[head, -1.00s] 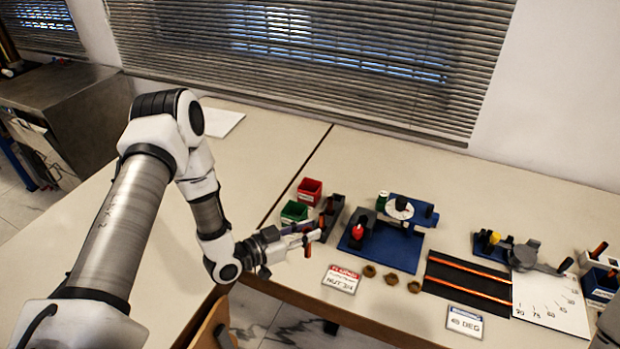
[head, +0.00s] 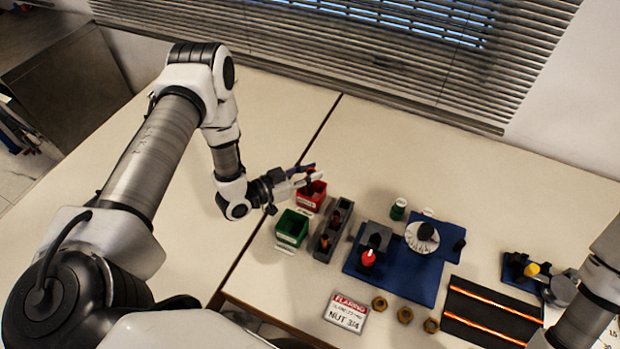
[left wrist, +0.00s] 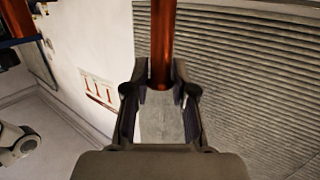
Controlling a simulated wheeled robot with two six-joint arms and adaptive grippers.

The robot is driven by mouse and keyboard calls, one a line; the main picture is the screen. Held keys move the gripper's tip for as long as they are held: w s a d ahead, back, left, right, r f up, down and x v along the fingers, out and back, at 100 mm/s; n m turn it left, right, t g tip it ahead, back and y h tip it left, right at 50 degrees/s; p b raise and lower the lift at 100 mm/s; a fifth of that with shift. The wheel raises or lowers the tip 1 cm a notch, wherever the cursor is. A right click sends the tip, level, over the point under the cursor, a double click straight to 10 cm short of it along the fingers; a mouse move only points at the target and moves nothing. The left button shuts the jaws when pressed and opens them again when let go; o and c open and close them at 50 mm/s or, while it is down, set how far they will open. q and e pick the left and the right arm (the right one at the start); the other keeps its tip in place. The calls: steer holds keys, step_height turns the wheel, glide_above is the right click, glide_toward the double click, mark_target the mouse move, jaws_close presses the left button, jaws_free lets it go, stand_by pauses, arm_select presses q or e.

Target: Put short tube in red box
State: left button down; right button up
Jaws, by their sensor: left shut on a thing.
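My left gripper (head: 304,179) is shut on a copper-coloured tube. The tube (left wrist: 162,45) stands out from between the fingers in the left wrist view, and its far end runs out of that frame. In the head view the tube is small and mostly covered by the fingers. The red box (head: 313,198) is open-topped and stands on the table directly below the fingertips in the picture. The fingers overlap its back rim, and I cannot tell the height between them.
A green box (head: 292,227) and a grey rack (head: 327,240) stand in front of the red box. A blue fixture (head: 400,276), brass nuts (head: 405,314) and a black mat (head: 485,322) with copper tubes lie to the right. The table behind is clear.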

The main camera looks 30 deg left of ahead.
arm_select(q)
steer(key=f, duration=0.2)
steer(key=w+f, duration=0.1)
steer(key=f, duration=0.1)
steer(key=shift+f, duration=0.35)
arm_select(e)
steer(key=shift+w+r, duration=0.15)
steer(key=shift+w, duration=0.35)
arm_select(q)
steer(key=shift+s+a+r, duration=0.1)
steer(key=shift+r, duration=0.05)
arm_select(e)
steer(key=shift+s+a, duration=0.1)
steer(key=shift+s, duration=0.1)
arm_select(q)
steer(key=shift+f, duration=0.2)
arm_select(e)
steer(key=shift+f, duration=0.2)
arm_select(q)
steer(key=c, duration=1)
jaws_free()
steer(key=shift+o, duration=0.2)
arm_select(e)
steer(key=shift+w, duration=0.1)
